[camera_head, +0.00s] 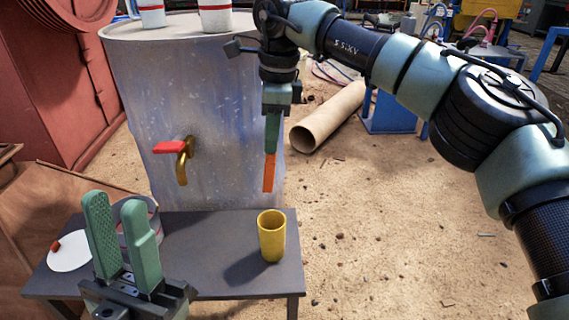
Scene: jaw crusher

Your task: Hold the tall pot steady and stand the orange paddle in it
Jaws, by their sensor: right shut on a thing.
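The tall pot (272,243) is a yellow cup-like cylinder standing upright on the dark grey table near its right end. The orange paddle (269,174) hangs upright from my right gripper (272,138), which is shut on its upper part. The paddle's lower end is above the pot and apart from it. My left gripper (122,228) is at the lower left with its two green fingers pointing up. The fingers are spread with nothing between them, well to the left of the pot.
The table (215,258) also bears a white disc (70,252) with a small red piece and a round container (151,211) partly hidden by my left gripper. A large metal drum (190,120) with a red-handled tap (183,158) stands behind. A cardboard tube (330,118) lies on the sand.

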